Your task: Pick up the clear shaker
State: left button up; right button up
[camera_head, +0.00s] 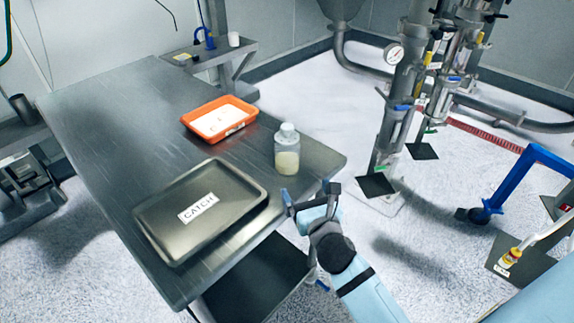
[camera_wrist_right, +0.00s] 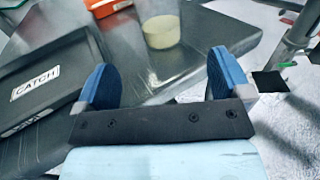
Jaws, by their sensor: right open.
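The clear shaker (camera_head: 287,150) stands upright on the steel table near its right edge, with pale powder in its lower part. In the right wrist view, the shaker (camera_wrist_right: 161,32) shows at the top, beyond the fingertips and roughly between them; its upper part is out of frame. My right gripper (camera_head: 308,196) is open and empty in front of the shaker, near the table's right edge, with its fingers apart from it. The right wrist view also shows its two blue fingers (camera_wrist_right: 161,82) spread wide. My left gripper is not in view.
A dark tray marked CATCH (camera_head: 165,222) lies on the table left of my right gripper. An orange tray (camera_head: 242,124) with white content sits behind the shaker to the left. The table (camera_head: 110,130) is bare at left. Steel pipework (camera_head: 396,110) stands beyond the table at right.

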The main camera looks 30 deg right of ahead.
aim_at(291, 161)
jog(key=w, duration=0.2)
jog(key=w+d, duration=0.1)
jog(key=w, duration=0.5)
jog(key=shift+d, duration=0.25)
jog(key=w, duration=0.5)
jog(key=shift+w+d, duration=0.3)
jog(key=shift+d, duration=0.1)
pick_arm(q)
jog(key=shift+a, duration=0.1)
pick_arm(e)
jog(key=c, duration=1.1)
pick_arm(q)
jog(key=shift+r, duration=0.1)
pick_arm(e)
jog(key=shift+o, duration=0.2)
jog(key=shift+r, duration=0.15)
jog(key=shift+r, duration=0.2)
notch_tip(291, 161, up, 18)
jog(key=p, duration=0.4)
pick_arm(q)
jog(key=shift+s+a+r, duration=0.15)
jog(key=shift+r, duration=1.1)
pick_arm(e)
jog(key=shift+r, duration=0.7)
